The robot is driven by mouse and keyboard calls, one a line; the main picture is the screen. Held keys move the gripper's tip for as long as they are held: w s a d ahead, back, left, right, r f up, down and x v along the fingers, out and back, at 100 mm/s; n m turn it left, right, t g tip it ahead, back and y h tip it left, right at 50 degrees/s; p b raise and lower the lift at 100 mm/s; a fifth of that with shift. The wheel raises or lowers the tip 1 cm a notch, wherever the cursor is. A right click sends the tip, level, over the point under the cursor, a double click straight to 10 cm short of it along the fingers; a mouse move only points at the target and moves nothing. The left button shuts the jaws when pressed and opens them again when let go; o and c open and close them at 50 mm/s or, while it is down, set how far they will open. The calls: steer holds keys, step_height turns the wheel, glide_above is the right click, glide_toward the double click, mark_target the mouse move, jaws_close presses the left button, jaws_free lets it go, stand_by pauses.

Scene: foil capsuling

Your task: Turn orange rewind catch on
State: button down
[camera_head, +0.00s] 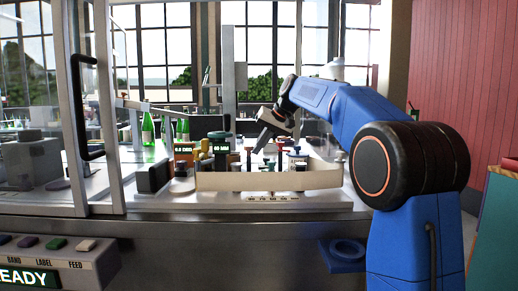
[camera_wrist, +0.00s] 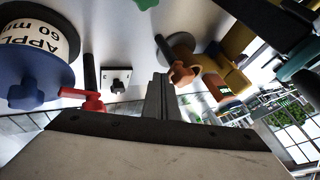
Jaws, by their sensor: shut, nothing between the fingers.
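My gripper (camera_wrist: 160,84) is shut and empty, its fingertips together in the middle of the wrist view. It also shows in the head view (camera_head: 263,140), pointing down over the low tray of devices. An orange-brown lobed knob (camera_wrist: 183,74) sits just right of my fingertips in the wrist view, with a dark rod beside it; contact cannot be told. It may be the rewind catch, but no label on it is readable. A red lobed piece (camera_wrist: 94,103) with a black upright lies to the left.
A blue-rimmed spool (camera_wrist: 38,88) and a small black switch on a white plate (camera_wrist: 117,82) stand near my gripper. A pale tray wall (camera_head: 268,181) fronts the devices. Green bottles (camera_head: 148,130) stand at the left, behind a framed glass panel.

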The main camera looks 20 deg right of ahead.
steer(key=shift+w+a+n+g+y, duration=0.35)
steer(key=shift+w+n+g, duration=0.15)
steer(key=shift+n, duration=0.45)
steer(key=shift+w+a+n+g+y, duration=0.4)
steer(key=shift+w+n+g, duration=0.1)
steer(key=shift+n, duration=0.4)
steer(key=shift+w+a+n+g+y, duration=0.3)
steer(key=shift+w+n+g+y, duration=0.15)
steer(key=shift+n, duration=0.5)
steer(key=shift+w+a, duration=0.1)
steer(key=shift+a, duration=0.05)
